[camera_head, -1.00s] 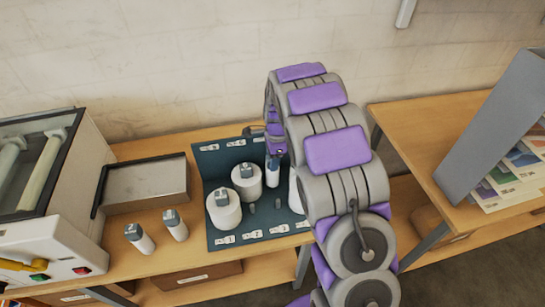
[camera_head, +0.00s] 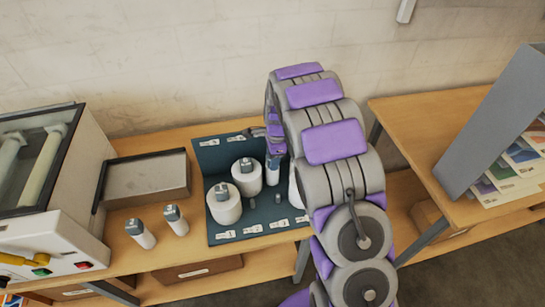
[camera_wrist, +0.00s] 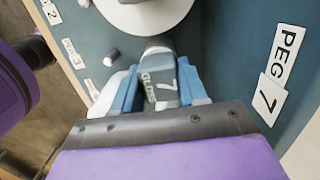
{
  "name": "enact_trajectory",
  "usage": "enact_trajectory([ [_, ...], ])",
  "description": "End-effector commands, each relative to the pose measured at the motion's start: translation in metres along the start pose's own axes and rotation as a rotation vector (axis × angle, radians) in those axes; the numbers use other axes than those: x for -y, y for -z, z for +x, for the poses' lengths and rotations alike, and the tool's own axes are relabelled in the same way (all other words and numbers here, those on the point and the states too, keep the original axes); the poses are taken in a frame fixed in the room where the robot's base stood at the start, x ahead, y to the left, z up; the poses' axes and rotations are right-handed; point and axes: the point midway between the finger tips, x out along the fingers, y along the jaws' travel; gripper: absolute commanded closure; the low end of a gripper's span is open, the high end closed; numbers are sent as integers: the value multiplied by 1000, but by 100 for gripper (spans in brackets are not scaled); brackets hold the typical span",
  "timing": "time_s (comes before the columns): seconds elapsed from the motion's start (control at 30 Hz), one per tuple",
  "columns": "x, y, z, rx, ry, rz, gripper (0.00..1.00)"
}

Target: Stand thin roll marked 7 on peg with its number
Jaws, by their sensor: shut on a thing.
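The thin roll marked 7 (camera_wrist: 160,80) has a grey cap with a white 7 and "GLOSS" on it. My gripper (camera_wrist: 158,92) is shut on it, with blue fingers on both sides. In the head view the thin roll (camera_head: 273,171) looks upright over the back of the teal peg board (camera_head: 236,237), partly behind my arm. The "PEG 7" label (camera_wrist: 276,75) lies to the right of the roll in the wrist view. Peg 7 itself is not visible, and I cannot tell whether the roll's foot touches the board.
Two thick white rolls (camera_head: 223,207) (camera_head: 246,179) stand on the board, left of my gripper. A bare grey peg (camera_wrist: 111,57) shows near the "3" label. Two thin rolls (camera_head: 140,234) (camera_head: 176,221) stand on the bench near a grey tray (camera_head: 146,178). The laminator is at left.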

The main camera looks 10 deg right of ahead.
Motion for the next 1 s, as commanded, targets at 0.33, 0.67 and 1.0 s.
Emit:
enact_trajectory([
  [0.33, 0, 0, 0, 0, 0, 0, 35],
  [0.67, 0, 0, 0, 0, 0, 0, 28],
  [1.0, 0, -2, -20, 0, 0, 0, 28],
])
